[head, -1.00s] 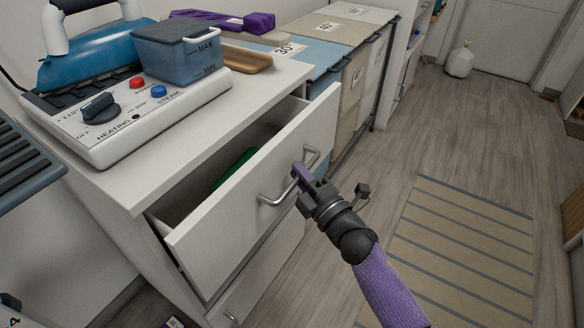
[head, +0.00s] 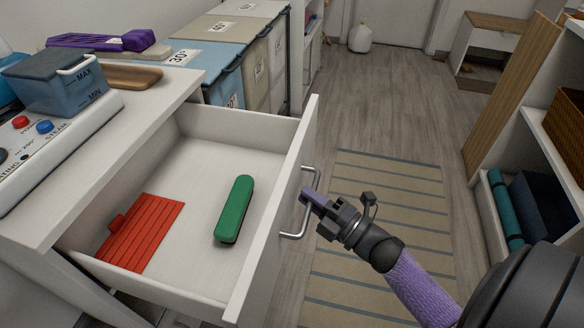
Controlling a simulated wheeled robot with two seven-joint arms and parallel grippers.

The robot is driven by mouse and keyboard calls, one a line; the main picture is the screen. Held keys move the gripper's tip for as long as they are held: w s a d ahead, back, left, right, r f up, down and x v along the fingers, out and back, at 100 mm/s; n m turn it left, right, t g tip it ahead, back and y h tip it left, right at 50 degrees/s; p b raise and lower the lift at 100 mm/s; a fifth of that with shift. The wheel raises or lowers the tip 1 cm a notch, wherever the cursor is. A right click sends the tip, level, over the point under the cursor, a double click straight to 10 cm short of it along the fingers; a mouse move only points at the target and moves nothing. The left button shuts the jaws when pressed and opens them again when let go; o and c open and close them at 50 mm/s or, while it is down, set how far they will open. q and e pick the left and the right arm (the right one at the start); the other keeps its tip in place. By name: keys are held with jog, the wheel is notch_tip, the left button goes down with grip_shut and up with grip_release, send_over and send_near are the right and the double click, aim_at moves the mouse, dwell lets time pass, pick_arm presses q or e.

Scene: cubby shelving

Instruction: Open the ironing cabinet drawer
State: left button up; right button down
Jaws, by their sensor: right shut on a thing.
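The white ironing cabinet (head: 60,205) stands at the left. Its top drawer (head: 287,200) is pulled far out, and its inside shows. A red ribbed item (head: 143,232) and a green oblong item (head: 234,208) lie apart on the drawer floor. My right gripper (head: 309,197) is shut on the metal bar handle (head: 298,234) on the drawer's front, with its fingers around the bar. My left gripper is not in view.
An iron station (head: 60,125) and a wooden tray (head: 130,76) sit on the cabinet top. Laundry bins (head: 226,50) stand behind. A striped rug (head: 375,215) lies on the floor. Shelving (head: 545,150) stands at the right.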

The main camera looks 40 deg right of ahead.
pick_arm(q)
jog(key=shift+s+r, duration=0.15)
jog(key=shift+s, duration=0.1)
pick_arm(e)
jog(key=shift+s+d, duration=0.25)
jog(key=shift+s, duration=0.05)
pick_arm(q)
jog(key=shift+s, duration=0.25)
pick_arm(e)
jog(key=c, duration=0.6)
grip_release()
jog(key=shift+c, duration=0.2)
pick_arm(q)
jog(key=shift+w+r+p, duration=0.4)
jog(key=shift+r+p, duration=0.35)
jog(key=shift+p, duration=0.15)
pick_arm(e)
jog(key=v, duration=1)
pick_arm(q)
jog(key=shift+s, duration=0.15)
